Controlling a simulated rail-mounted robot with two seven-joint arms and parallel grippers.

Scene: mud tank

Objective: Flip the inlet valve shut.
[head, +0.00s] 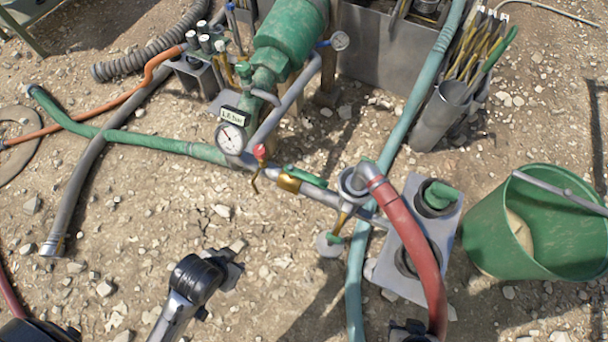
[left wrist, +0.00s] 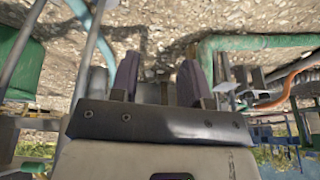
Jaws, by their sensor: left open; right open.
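A brass valve (head: 289,183) with a green lever (head: 305,175) sits on the grey pipe right of the round gauge (head: 230,138). The lever lies roughly along the pipe. A second brass fitting (head: 340,222) with a green end hangs below the pipe junction; no label shows which is the inlet valve. My left gripper (head: 226,268) is left of and below the valve, apart from it; its open, empty fingers show in the left wrist view (left wrist: 158,82). My right gripper (head: 408,330) is open at the bottom edge, partly cut off, near the red hose.
A red hose (head: 408,225) arches from the junction over a grey block (head: 445,240). A teal hose (head: 357,270) crosses behind. A green pump (head: 290,35) stands at the back.

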